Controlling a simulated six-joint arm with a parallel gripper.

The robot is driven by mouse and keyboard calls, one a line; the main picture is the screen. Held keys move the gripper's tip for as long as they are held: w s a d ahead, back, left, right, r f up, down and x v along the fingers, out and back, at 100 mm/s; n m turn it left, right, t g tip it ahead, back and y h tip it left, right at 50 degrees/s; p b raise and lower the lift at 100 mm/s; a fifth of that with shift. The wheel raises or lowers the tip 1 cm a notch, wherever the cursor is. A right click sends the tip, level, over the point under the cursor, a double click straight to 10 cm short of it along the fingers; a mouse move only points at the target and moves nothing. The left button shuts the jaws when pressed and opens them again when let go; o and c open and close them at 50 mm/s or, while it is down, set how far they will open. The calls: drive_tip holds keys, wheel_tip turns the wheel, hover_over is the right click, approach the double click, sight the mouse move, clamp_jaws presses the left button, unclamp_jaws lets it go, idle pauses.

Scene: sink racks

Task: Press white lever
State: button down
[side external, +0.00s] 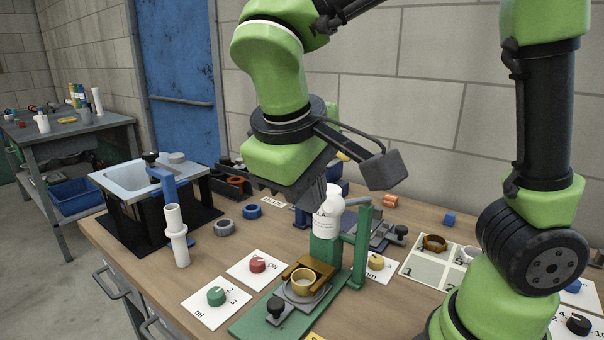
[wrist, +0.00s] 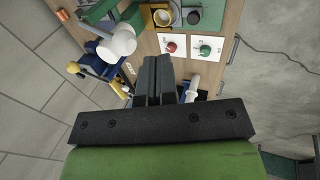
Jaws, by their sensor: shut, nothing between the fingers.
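In the wrist view my gripper's dark fingers (wrist: 157,62) are together and empty. The gripper body hides part of the area behind the stand.
A brass cup (side external: 303,284) sits below on the stand's base. Red (side external: 258,264) and green (side external: 216,296) knobs are on white cards. A white tube (side external: 177,235) stands by the sink (side external: 130,180).

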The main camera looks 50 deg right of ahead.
drive_tip(key=shift+v, duration=1.35)
drive_tip(key=shift+s, duration=0.1)
drive_tip(key=s+d+r+m+t+y, duration=0.1)
drive_tip(key=s+d+m+t+y, duration=0.3)
drive_tip(key=s+d+t+y, duration=0.1)
drive_tip(key=shift+s+r+t+y, duration=0.2)
drive_tip(key=shift+s+t+y, duration=0.55)
drive_tip(key=shift+s, duration=0.45)
drive_tip(key=w+d+r+n+g, duration=0.3)
drive_tip(key=w+d+r+g, duration=0.3)
drive_tip(key=d+r, duration=0.1)
drive_tip(key=shift+w+r+n, duration=0.15)
drive_tip(key=shift+r+n, duration=0.25)
drive_tip(key=shift+r, duration=0.35)
